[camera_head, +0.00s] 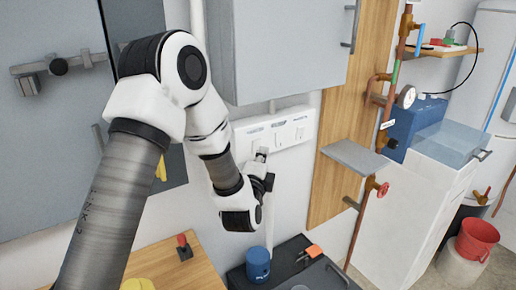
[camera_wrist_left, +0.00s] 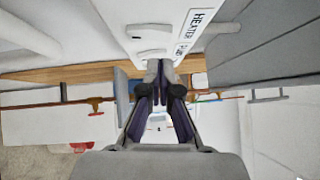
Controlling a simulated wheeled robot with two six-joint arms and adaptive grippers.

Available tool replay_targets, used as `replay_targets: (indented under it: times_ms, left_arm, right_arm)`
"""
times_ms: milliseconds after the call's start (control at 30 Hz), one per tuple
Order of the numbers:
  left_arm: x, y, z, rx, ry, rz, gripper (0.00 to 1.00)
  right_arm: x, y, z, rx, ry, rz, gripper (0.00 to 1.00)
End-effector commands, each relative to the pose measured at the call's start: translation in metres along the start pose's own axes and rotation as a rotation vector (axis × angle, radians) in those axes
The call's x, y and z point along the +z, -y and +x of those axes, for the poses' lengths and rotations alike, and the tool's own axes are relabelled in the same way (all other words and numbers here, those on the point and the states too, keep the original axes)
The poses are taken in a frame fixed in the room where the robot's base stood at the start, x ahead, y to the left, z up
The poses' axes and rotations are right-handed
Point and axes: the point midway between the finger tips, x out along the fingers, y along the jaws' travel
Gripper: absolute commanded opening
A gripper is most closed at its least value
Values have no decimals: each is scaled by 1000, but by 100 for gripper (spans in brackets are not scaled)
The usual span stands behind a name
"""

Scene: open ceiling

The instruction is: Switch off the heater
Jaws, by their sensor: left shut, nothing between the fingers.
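A white switch panel (camera_head: 276,131) is on the wall below the grey cabinet in the head view. Small labels run along its top, too small to read there. In the left wrist view the panel (camera_wrist_left: 125,14) shows at the top, with a HEATER label (camera_wrist_left: 203,17) and another label beside it. A pale raised switch (camera_wrist_left: 152,29) shows on it. My left gripper (camera_head: 262,153) is shut and empty at the panel's lower left part. Its fingertips (camera_wrist_left: 159,68) are close to the panel's face; I cannot tell whether they touch it. The switch positions are unclear.
The grey cabinet (camera_head: 280,50) hangs just above the panel. A grey shelf (camera_head: 355,157) and copper pipes with a red valve (camera_head: 383,189) stand to the right. Below are a blue container (camera_head: 258,263) and a wooden surface with a red-handled lever (camera_head: 184,247).

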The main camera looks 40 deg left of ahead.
Motion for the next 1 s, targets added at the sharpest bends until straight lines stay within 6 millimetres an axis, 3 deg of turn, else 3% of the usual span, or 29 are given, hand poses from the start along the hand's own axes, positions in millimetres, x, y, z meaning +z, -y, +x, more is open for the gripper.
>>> replay_targets:
  times_ms: [200,533,667,733,1000]
  left_arm:
    - [15,0,15,0,0,0,0]
    - [16,1,15,1,0,-1,0]
    - [20,8,19,32,0,-32,0]
    - [18,1,18,29,0,-30,0]
    - [15,3,20,28,-2,-28,0]
  right_arm:
    - [0,0,-7,0,0,0,40]
    - [0,0,-8,0,1,0,40]
    - [0,0,-24,0,1,0,40]
    - [0,0,-16,0,-1,0,40]
    - [0,0,-18,0,0,0,40]
